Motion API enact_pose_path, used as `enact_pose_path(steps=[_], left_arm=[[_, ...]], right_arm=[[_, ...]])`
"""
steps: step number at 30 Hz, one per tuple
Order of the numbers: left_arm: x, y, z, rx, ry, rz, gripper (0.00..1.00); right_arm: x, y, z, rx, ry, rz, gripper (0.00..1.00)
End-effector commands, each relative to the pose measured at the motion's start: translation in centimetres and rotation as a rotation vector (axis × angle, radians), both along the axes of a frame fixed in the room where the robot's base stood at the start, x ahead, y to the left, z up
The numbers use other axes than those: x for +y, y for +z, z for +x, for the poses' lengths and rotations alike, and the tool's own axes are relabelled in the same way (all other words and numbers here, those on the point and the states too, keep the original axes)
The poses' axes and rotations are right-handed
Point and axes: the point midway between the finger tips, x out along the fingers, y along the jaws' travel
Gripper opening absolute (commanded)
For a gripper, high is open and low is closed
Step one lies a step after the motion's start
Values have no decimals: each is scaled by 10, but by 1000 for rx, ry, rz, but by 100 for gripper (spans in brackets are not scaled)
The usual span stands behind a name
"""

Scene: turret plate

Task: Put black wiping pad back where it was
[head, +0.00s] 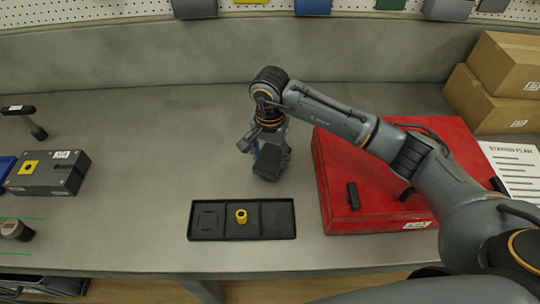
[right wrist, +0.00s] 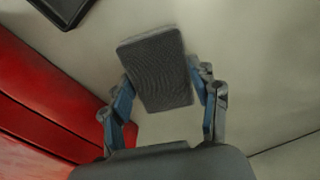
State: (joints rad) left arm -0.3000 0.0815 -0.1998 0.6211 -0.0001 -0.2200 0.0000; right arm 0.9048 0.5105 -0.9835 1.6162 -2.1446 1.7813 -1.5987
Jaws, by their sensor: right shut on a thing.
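The black wiping pad (right wrist: 158,68) is held between the two fingers of my right gripper (right wrist: 163,85) in the right wrist view. In the head view the pad (head: 268,161) hangs below my right gripper (head: 272,145), tilted, over the grey bench. It is behind the black tray (head: 248,236) and left of the red case. The tray has compartments; a yellow ring-shaped part (head: 241,216) stands in the middle one. The left compartment has a square outline, and the right compartment looks empty. My left gripper is not in view.
A red case (head: 335,205) with a black handle lies right of the tray. Cardboard boxes (head: 508,65) and a printed sheet (head: 515,165) are at the right. A grey block (head: 50,173) and a black-headed tool (head: 38,130) are at the left. The bench between is clear.

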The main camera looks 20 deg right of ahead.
Motion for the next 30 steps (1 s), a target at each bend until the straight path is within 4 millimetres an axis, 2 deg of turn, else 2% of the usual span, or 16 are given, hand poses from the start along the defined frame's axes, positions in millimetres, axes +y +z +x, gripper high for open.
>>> enact_pose_path(steps=[1,4,18,19,22,30], left_arm=[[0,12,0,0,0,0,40],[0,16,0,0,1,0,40],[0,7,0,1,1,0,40],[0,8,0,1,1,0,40],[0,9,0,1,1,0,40],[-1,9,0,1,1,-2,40]], right_arm=[[0,-3,-2,8,0,0,31],[0,-14,-1,4,-1,0,31],[0,-24,0,-1,0,-1,31],[0,-23,0,0,0,0,64],[0,-22,-1,0,0,0,83],[0,-22,-1,1,0,1,83]])
